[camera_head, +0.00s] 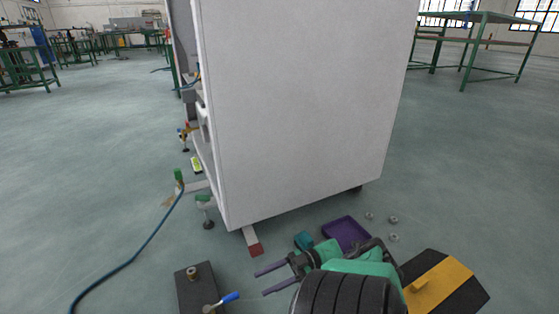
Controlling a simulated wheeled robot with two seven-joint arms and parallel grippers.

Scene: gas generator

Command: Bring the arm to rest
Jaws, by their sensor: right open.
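My right gripper (268,281) is at the bottom middle of the head view, with its two thin fingers pointing left. The fingers are apart and nothing shows between them. My green and black right arm (348,284) comes in from the bottom right. The gripper is in front of a large white cabinet (305,95) and right of a blue-handled valve (222,301). My left gripper does not show.
A dark block (188,290) stands left of the gripper. A blue hose (135,255) runs along the floor at left. Open floor (70,180) lies left.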

